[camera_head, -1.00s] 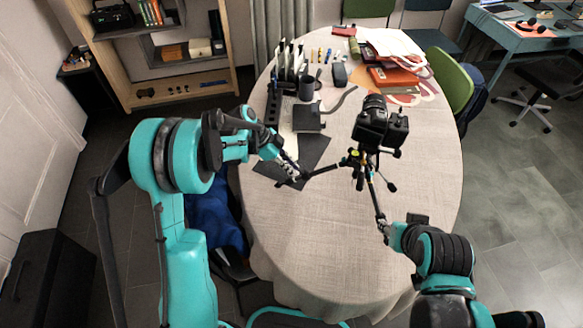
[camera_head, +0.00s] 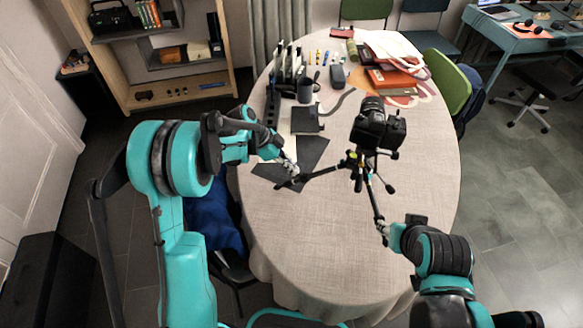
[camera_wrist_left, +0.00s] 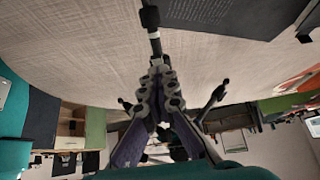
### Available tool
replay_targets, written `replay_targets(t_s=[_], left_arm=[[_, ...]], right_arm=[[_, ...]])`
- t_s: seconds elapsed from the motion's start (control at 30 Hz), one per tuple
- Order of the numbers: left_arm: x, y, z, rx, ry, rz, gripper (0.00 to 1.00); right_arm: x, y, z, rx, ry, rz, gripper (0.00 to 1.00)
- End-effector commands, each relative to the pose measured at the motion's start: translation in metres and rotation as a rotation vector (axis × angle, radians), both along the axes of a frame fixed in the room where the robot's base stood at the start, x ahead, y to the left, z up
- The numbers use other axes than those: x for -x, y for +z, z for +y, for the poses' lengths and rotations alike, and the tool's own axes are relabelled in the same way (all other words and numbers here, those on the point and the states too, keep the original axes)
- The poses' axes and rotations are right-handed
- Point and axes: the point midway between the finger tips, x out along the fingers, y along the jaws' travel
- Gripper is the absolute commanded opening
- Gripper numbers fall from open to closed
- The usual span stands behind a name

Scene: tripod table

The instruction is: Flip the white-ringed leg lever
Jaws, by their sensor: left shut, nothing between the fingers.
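A black camera (camera_head: 377,127) stands on a small black tripod (camera_head: 360,165) with spread legs on the table. One tripod leg (camera_head: 322,173) reaches left towards my left gripper (camera_head: 290,167). In the left wrist view, a black leg with a white ring (camera_wrist_left: 154,35) runs to a dark end piece at the top, just beyond the fingertips. My left gripper's fingers (camera_wrist_left: 157,72) are together and empty; contact with the leg cannot be told. My right gripper (camera_head: 383,228) is at the end of the front leg; its jaws are too small to read. The lever itself is not clear.
Dark sheets (camera_head: 302,158) lie under and beside the left leg. A mug (camera_head: 305,91), a dark box (camera_head: 306,119) and stationery stand farther back on the cloth-covered table (camera_head: 300,235). The near middle of the table is clear.

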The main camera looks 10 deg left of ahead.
Motion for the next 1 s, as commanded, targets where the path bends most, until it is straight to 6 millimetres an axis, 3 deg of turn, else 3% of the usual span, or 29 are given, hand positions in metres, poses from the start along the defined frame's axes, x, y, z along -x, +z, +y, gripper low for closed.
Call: replay_targets(t_s=[1.0], left_arm=[[-0.0006, 0.0083, -0.0069, -0.001, 0.000, 0.000, 0.00]], right_arm=[[0.0000, 0.0039, 0.0000, 0.000, 0.000, 0.000, 0.40]])
